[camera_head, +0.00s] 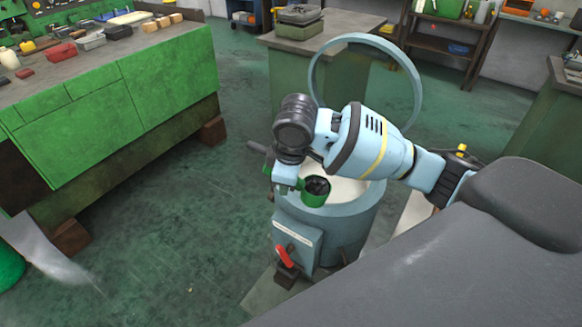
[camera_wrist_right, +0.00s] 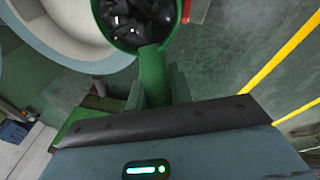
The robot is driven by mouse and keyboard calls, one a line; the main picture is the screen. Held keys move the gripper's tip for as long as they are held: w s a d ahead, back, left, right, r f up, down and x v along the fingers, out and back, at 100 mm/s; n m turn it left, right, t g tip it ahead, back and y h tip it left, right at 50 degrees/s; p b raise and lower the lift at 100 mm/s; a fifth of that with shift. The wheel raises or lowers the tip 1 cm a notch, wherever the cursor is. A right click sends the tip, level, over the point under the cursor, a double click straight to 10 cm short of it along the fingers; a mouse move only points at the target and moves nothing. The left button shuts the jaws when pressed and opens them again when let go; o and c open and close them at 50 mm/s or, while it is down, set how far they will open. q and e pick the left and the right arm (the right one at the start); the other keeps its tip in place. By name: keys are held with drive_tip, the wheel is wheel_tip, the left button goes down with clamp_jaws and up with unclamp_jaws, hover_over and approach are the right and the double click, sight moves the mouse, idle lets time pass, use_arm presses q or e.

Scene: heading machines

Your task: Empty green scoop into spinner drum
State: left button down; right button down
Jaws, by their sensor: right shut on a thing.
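The green scoop (camera_head: 316,196) holds dark pieces and is upright over the near rim of the spinner drum. In the right wrist view the scoop (camera_wrist_right: 153,58) shows its dark, shiny contents, and its handle runs down between my fingers. My right gripper (camera_head: 290,187) is shut on the scoop's handle; the fingers also show in the right wrist view (camera_wrist_right: 160,88). The spinner drum (camera_head: 352,208) is a blue-grey cylinder with a pale bowl inside, partly hidden by my right arm. Its ring-shaped lid (camera_head: 414,80) stands raised behind it. My left gripper is not in view.
A green workbench (camera_head: 95,125) with small items on top stands at the left. A red lever (camera_head: 284,256) sticks out on the drum's front. A table (camera_head: 322,35) with a grey box stands behind. The floor between bench and drum is clear.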

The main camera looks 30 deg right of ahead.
drive_tip(key=w+d+f+n+y, duration=0.1)
drive_tip(key=w+d+n, duration=0.3)
drive_tip(key=n, duration=0.5)
drive_tip(key=shift+w+d+f+n+g, duration=0.2)
drive_tip(key=shift+w+f+n+g, duration=0.15)
drive_tip(key=shift+w+f, duration=0.55)
